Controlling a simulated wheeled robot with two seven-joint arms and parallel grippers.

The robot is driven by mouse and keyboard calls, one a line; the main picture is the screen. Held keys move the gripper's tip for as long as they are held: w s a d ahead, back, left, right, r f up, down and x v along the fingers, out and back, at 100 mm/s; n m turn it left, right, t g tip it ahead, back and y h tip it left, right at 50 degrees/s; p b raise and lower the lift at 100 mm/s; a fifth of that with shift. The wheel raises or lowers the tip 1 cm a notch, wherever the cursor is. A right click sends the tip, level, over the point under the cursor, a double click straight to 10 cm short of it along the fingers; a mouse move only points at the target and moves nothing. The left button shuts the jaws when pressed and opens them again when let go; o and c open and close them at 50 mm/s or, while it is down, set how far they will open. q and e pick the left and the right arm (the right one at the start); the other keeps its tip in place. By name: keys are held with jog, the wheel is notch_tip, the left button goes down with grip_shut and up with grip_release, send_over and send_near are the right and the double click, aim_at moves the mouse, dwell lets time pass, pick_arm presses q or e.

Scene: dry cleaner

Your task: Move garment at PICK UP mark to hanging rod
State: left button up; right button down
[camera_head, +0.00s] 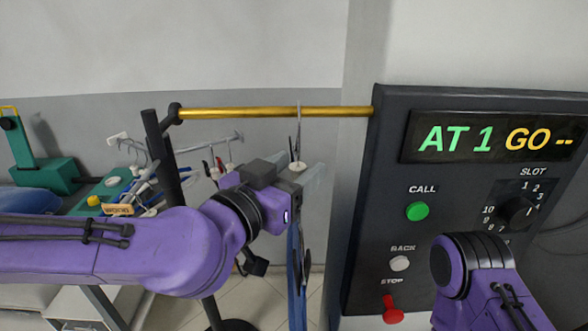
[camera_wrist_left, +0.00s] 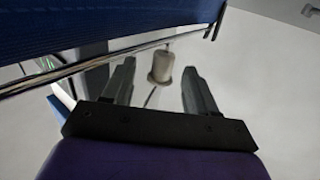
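The hanging rod (camera_head: 240,113) is a gold bar running between a dark post and the control panel in the head view. A hanger (camera_head: 298,165) with a pale neck hangs with its hook at the rod. A narrow blue garment (camera_head: 293,285) shows below it, partly hidden by my gripper. My left gripper (camera_head: 301,170) is at the hanger's neck, below the rod. In the left wrist view, its fingers (camera_wrist_left: 160,88) are spread, with the pale hanger neck (camera_wrist_left: 161,67) between them and gaps at both sides. My right arm shows at the lower right; its gripper is out of frame.
A dark control panel (camera_head: 365,230) stands at the right, reading "AT 1 GO --", with a green button (camera_head: 417,211) and a red stop lever (camera_head: 392,310). A rack of hangers (camera_head: 190,146) and a green-topped table (camera_head: 92,203) stand behind my left arm.

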pick_arm(q)
jog(key=shift+s+a, duration=0.3)
jog(key=shift+s, duration=0.1)
jog(key=b+v, duration=0.1)
jog(key=v, duration=0.3)
jog(key=b+v, duration=0.5)
jog(key=shift+s+a, duration=0.1)
jog(key=shift+s, duration=0.1)
jog(key=shift+r, duration=0.1)
jog(key=shift+s, duration=0.1)
